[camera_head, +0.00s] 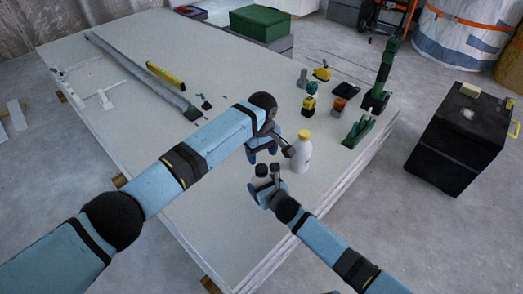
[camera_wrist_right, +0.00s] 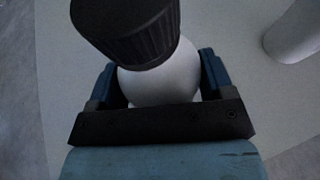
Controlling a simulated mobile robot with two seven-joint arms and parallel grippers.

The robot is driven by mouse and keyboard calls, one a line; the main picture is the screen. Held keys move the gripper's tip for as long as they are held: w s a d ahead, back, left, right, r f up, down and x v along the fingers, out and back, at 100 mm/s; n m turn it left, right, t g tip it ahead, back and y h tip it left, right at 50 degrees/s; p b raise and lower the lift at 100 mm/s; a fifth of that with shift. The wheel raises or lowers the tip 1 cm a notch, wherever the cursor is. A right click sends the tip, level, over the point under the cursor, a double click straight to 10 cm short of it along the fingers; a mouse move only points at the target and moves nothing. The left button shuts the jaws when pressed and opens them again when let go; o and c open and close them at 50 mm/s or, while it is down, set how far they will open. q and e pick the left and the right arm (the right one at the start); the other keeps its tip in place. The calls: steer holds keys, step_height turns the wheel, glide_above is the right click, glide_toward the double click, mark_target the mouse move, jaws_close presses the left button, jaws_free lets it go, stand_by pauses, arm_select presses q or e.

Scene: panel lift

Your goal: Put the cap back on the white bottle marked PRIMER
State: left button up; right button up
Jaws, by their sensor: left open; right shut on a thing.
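My right gripper (camera_head: 267,189) is shut on a white bottle (camera_wrist_right: 157,82), whose rounded shoulder shows between the fingers in the right wrist view. A black ribbed cap (camera_wrist_right: 127,25) is over the top of this bottle; I cannot tell whether it is seated. The cap also shows in the head view (camera_head: 261,170), where the bottle's body is hidden. My left gripper (camera_head: 261,153) is open, just beyond the cap and apart from it. A second white bottle with a yellow top (camera_head: 301,152) stands to the right of both grippers. No PRIMER marking is readable.
The pale panel (camera_head: 225,225) is clear at its near end. Yellow and orange items and a green tool (camera_head: 358,131) stand at its right. A yellow level (camera_head: 166,75) and a grey bar lie at the far left. A green box (camera_head: 260,22) is behind; a black case (camera_head: 460,135) stands off the right edge.

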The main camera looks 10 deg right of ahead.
mark_target(261, 168)
arm_select(q)
steer(key=n, duration=0.1)
steer(key=r+n, duration=0.1)
steer(key=n, duration=0.1)
steer(key=shift+r, duration=0.3)
steer(key=shift+f, duration=0.15)
steer(key=shift+f, duration=3.9)
steer(key=c, duration=0.9)
steer(key=m, duration=0.6)
steer(key=shift+m, duration=0.4)
